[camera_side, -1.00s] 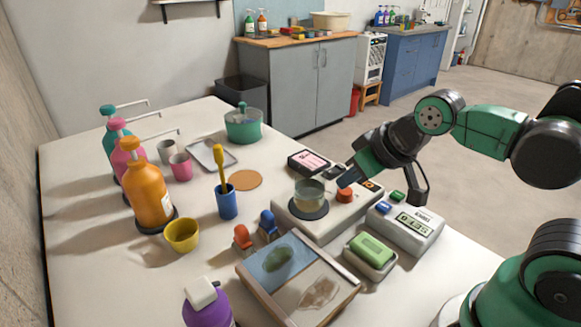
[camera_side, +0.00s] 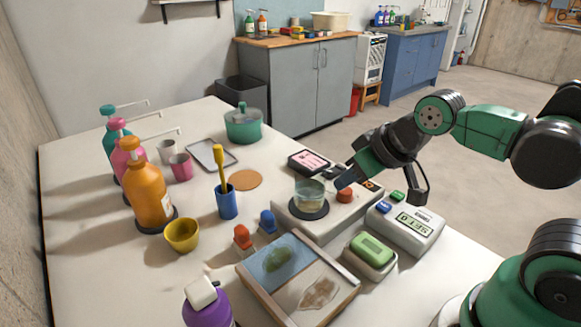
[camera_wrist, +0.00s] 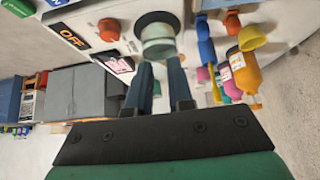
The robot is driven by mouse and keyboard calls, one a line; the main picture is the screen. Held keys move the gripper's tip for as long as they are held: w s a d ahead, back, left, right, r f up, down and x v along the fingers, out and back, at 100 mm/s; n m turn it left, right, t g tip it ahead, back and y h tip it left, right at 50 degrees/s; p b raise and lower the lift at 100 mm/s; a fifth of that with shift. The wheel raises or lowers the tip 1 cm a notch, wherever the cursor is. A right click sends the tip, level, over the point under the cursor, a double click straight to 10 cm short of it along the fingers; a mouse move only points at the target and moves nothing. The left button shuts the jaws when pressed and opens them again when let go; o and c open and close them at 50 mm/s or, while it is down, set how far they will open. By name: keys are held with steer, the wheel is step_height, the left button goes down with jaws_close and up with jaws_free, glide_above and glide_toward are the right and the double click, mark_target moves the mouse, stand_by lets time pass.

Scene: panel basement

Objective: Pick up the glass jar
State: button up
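The glass jar (camera_side: 310,192) is a small clear cylinder with pale contents. It stands upright on the round dark plate (camera_side: 309,211) of a white device with an orange knob. It also shows in the wrist view (camera_wrist: 158,42), top centre. My gripper (camera_side: 342,181) is just right of the jar in the side view, near its upper part. In the wrist view my gripper (camera_wrist: 161,63) has its two fingers apart, with the jar just past the tips and nothing held. I cannot tell whether a fingertip touches the jar.
The orange knob (camera_side: 345,195) is close below my gripper. A blue cup with a yellow brush (camera_side: 227,202) and a framed tray (camera_side: 319,306) stand to the left and front.

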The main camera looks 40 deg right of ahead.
mark_target(303, 180)
steer(key=o, duration=1.1)
step_height(303, 180, up, 5)
steer(key=w+d+n+y, duration=0.2)
steer(key=w+n+y, duration=0.2)
steer(key=w+n, duration=0.15)
steer(key=shift+n+t, duration=0.25)
steer(key=shift+t, duration=0.05)
steer(key=f, duration=0.4)
steer(key=w+f, duration=0.1)
steer(key=f, duration=0.1)
steer(key=shift+f, duration=0.1)
steer(key=shift+w+a+f, duration=0.1)
steer(key=shift+a+f, duration=0.05)
steer(key=shift+f, duration=0.6)
steer(key=shift+x, duration=2.55)
